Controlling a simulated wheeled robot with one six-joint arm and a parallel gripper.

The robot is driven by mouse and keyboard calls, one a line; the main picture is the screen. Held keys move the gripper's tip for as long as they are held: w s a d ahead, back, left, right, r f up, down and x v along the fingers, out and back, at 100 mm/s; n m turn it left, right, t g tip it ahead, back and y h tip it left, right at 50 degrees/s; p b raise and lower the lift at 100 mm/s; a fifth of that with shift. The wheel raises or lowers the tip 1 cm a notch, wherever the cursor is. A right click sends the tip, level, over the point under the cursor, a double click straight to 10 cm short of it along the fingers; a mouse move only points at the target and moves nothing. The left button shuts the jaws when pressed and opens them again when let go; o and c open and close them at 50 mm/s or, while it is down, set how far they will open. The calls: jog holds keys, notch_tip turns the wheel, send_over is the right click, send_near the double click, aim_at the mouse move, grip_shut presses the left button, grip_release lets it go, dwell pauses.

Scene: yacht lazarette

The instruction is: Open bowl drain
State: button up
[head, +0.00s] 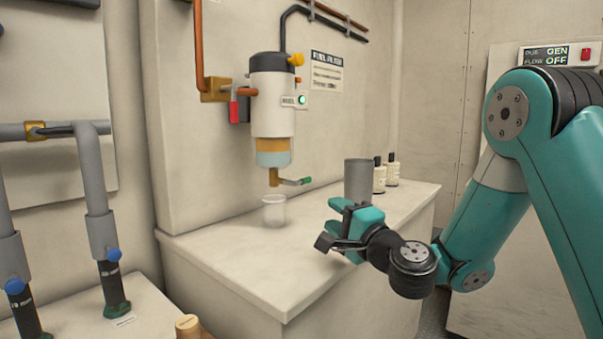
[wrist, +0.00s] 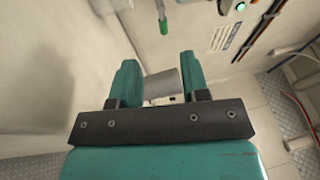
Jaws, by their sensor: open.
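The filter (head: 272,105) hangs on the wall, with a bowl (head: 273,158) at its bottom showing an amber layer above a pale blue one. Below it is a brass drain (head: 274,178) with a lever ending in a green handle (head: 307,181), pointing right. The green handle also shows at the top of the wrist view (wrist: 164,28). A clear cup (head: 273,213) stands on the counter under the drain. My gripper (head: 334,226) is open and empty, right of and below the handle, apart from it. Its two teal fingers show in the wrist view (wrist: 160,72).
A grey cylinder (head: 357,178) stands behind my gripper; two small bottles (head: 392,172) stand to its right. The counter (head: 235,258) is clear at its front left. Pipes with blue-knobbed valves (head: 109,270) stand at left. A green light (head: 302,99) glows beside the filter.

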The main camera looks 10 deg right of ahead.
aim_at(306, 183)
jog(key=shift+w+d+f+m+h, duration=0.1)
jog(key=shift+w+d+m+h, duration=0.45)
jog(key=shift+d+m+h, duration=0.25)
jog(key=shift+w+d+h+p, duration=0.2)
jog(key=shift+w+h+p, duration=0.1)
jog(key=shift+w+p, duration=0.05)
jog(key=p+x, duration=1)
jog(key=p, duration=0.1)
jog(key=r+p+x, duration=0.1)
jog(key=p+x, duration=0.4)
jog(key=shift+r, duration=0.1)
jog(key=shift+p+x, duration=0.65)
jog(key=shift+x, duration=0.25)
jog(key=shift+c, duration=0.4)
grip_shut()
